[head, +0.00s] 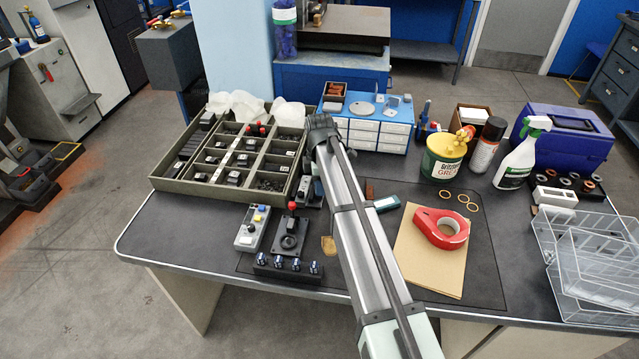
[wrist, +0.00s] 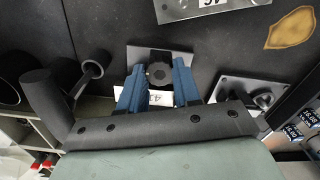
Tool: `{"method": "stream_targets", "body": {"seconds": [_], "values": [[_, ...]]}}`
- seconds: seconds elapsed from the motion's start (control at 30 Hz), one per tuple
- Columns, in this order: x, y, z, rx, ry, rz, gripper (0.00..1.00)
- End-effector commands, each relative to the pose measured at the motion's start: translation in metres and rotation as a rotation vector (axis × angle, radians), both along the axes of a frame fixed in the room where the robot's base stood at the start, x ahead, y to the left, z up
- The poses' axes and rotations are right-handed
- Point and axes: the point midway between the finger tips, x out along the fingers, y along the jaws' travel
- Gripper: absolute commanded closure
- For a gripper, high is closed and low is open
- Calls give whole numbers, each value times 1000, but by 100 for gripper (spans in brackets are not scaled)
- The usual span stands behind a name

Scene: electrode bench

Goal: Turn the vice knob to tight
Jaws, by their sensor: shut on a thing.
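In the wrist view, the dark lobed knob (wrist: 160,72) stands on a grey metal plate (wrist: 140,52). A white label, partly covered, lies beside the knob. My gripper (wrist: 160,82) has its two blue fingers on either side of the knob and is shut on it. The knob's tight mark and turn angle cannot be read. In the head view, my arm crosses the bench and hides most of the area around the knob; the gripper's fingers cannot be made out there.
Left of my arm are a divided tray (head: 165,183), a button box (head: 252,228), a joystick unit (head: 289,240) and a row of blue-topped knobs (head: 288,266). Right are a red tape roll (head: 440,240) on cardboard (head: 415,268) and a grease tub (head: 442,160). A blue-and-white drawer unit (head: 375,133) stands behind.

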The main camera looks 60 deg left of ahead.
Motion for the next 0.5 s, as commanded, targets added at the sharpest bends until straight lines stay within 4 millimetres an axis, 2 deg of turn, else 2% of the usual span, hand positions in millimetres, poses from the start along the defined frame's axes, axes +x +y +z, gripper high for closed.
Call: {"method": "stream_targets", "body": {"seconds": [0.27,0.5], "values": [[0,0,0,-1,1,-108,98],[0,0,0,-1,1,-307,98]]}}
